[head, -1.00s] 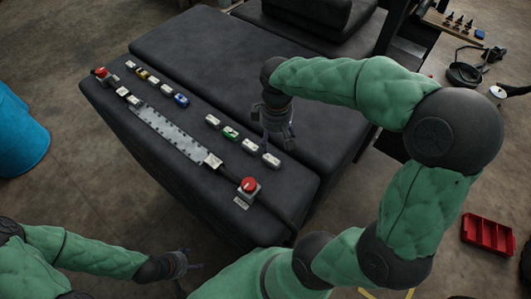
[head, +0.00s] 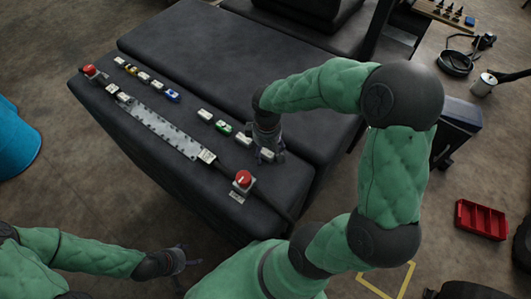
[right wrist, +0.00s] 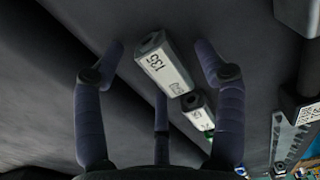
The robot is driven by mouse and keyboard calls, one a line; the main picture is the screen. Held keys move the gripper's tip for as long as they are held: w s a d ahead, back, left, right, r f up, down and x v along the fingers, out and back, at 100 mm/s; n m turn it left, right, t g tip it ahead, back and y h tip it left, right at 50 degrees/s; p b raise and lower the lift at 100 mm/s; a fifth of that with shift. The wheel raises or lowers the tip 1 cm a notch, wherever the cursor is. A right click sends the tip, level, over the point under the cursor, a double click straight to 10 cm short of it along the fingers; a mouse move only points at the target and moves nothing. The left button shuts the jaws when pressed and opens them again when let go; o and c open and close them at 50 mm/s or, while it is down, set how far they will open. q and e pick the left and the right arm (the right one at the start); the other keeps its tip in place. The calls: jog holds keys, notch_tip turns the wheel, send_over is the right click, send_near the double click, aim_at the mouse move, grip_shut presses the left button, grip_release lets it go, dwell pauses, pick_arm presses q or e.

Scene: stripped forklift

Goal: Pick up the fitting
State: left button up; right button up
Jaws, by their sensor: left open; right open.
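A row of small fittings, white, yellow, blue and green, lies on the dark padded top. The end white fitting (head: 267,155), marked 135, also shows in the right wrist view (right wrist: 163,66). A second white fitting (right wrist: 197,109) lies just beyond it. My right gripper (head: 268,150) is open over the end fitting. In the right wrist view its fingers (right wrist: 160,50) stand apart on both sides of that fitting, with no clear contact. My left gripper (head: 186,258) is open and empty, in front of the padded top. Which fitting is meant cannot be told.
A perforated metal strip (head: 165,130) lies along the front of the padded top (head: 230,60), with red buttons near its two ends (head: 90,71) (head: 243,179). A red tray (head: 481,219) stands on the floor at right. A blue bin (head: 15,140) is at left.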

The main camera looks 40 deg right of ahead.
jog(key=c, duration=1.3)
jog(key=shift+r, duration=0.1)
